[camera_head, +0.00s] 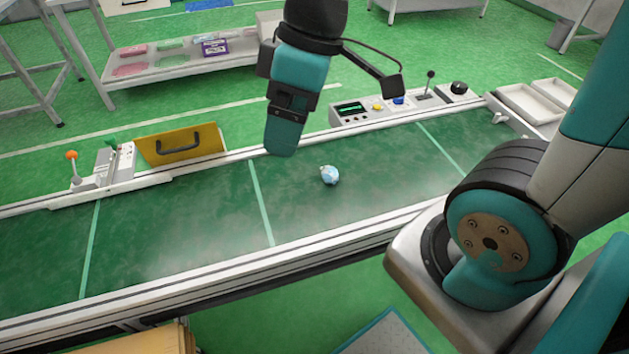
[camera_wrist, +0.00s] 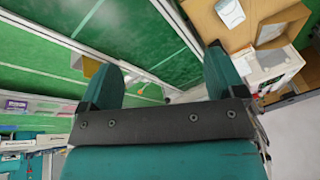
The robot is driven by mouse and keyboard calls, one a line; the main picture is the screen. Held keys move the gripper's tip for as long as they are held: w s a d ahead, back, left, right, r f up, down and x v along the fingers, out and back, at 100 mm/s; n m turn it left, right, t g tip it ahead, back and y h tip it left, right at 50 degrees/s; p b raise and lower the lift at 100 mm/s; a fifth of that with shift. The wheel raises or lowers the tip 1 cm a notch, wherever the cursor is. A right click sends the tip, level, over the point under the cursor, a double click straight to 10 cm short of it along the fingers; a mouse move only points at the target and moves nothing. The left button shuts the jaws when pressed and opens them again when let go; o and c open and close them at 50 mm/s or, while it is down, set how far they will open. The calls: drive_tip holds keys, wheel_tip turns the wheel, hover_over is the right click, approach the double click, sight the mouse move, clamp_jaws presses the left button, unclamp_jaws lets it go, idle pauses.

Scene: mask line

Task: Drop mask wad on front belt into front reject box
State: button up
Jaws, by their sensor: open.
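The mask wad (camera_head: 329,175), a small light-blue and white crumpled ball, lies on the green front belt (camera_head: 190,240), right of a pale cross line. My gripper (camera_head: 283,150) hangs above the belt, left of and beyond the wad in the picture, and is apart from it. In the wrist view my gripper (camera_wrist: 160,75) shows two teal fingers spread wide with nothing held between them. I cannot make out the wad there. A tan box-like thing (camera_head: 140,343) shows at the bottom left; I cannot tell whether it is the reject box.
A yellow plate with a black handle (camera_head: 180,147) and an orange-knobbed lever (camera_head: 71,156) stand along the belt's far edge. A control panel (camera_head: 375,108) is behind the belt. White trays (camera_head: 530,103) sit at the right. The belt around the wad is clear.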

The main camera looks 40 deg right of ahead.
drive_tip(key=w+d+f+n+h+b, duration=0.15)
drive_tip(key=w+d+f+n, duration=0.35)
drive_tip(key=w+d+f, duration=0.6)
drive_tip(key=n+b, duration=0.1)
drive_tip(key=n, duration=0.3)
approach(331, 169)
drive_tip(key=shift+n+g, duration=0.3)
drive_tip(key=shift+n, duration=0.1)
drive_tip(key=f, duration=0.2)
drive_tip(key=a+f+b, duration=0.1)
drive_tip(key=f, duration=0.2)
drive_tip(key=shift+a+f, duration=0.2)
drive_tip(key=shift+f, duration=0.75)
drive_tip(key=shift+a+f, duration=0.15)
drive_tip(key=shift+f, duration=0.8)
drive_tip(key=shift+a+f, duration=0.2)
drive_tip(key=shift+f, duration=0.75)
drive_tip(key=c, duration=1.1)
drive_tip(key=shift+c, duration=0.2)
wheel_tip(331, 169, up, 20)
drive_tip(key=shift+p, duration=0.9)
